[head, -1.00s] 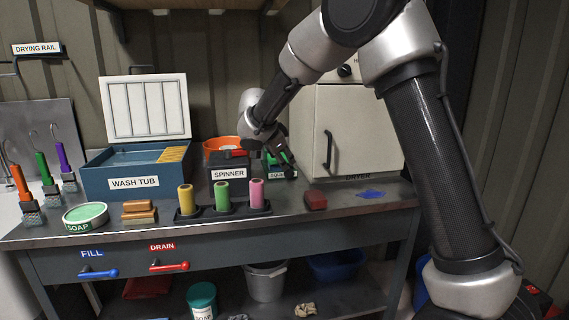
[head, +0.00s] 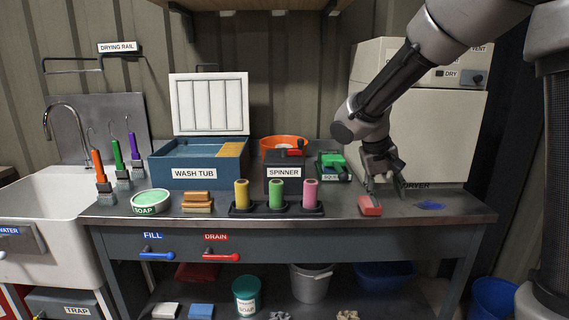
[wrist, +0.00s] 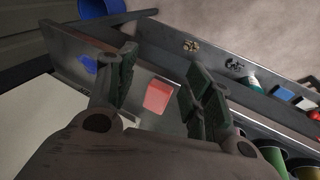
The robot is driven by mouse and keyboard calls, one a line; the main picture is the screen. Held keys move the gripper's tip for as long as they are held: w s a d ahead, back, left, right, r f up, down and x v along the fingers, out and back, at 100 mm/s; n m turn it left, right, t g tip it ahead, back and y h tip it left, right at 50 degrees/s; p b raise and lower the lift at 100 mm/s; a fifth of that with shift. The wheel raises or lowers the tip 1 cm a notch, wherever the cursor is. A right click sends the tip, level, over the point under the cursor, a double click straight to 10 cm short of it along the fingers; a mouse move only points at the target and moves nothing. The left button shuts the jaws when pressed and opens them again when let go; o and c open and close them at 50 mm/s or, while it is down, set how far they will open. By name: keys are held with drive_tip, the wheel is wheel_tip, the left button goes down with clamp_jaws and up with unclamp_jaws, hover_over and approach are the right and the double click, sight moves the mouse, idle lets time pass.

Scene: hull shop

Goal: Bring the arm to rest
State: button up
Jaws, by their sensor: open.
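My gripper (head: 384,187) is above the right part of the workbench (head: 345,222), in front of the dryer (head: 460,140), fingers pointing down. In the wrist view my gripper (wrist: 155,85) is open, its two fingers spread. A red block (head: 370,206) lies on the bench below the fingers. In the wrist view the red block (wrist: 157,96) shows between the fingers, and nothing is held. I cannot tell how far the fingertips are above it.
A blue patch (head: 431,205) lies right of the block. A sink (head: 40,225) is far left.

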drive_tip(key=s+d+r+t+y, duration=0.1)
drive_tip(key=s+d+r, duration=0.1)
drive_tip(key=s, duration=0.6)
drive_tip(key=s+d+r+y, duration=0.1)
drive_tip(key=s+d+r, duration=0.2)
drive_tip(key=s, duration=0.6)
drive_tip(key=s+d+r+t+y, duration=0.1)
drive_tip(key=s+d, duration=0.3)
drive_tip(key=s, duration=0.4)
drive_tip(key=shift+s+d+r+t+y, duration=0.2)
drive_tip(key=shift+d+r+t+y, duration=0.1)
drive_tip(key=shift+r+y, duration=0.3)
drive_tip(key=shift+c, duration=0.3)
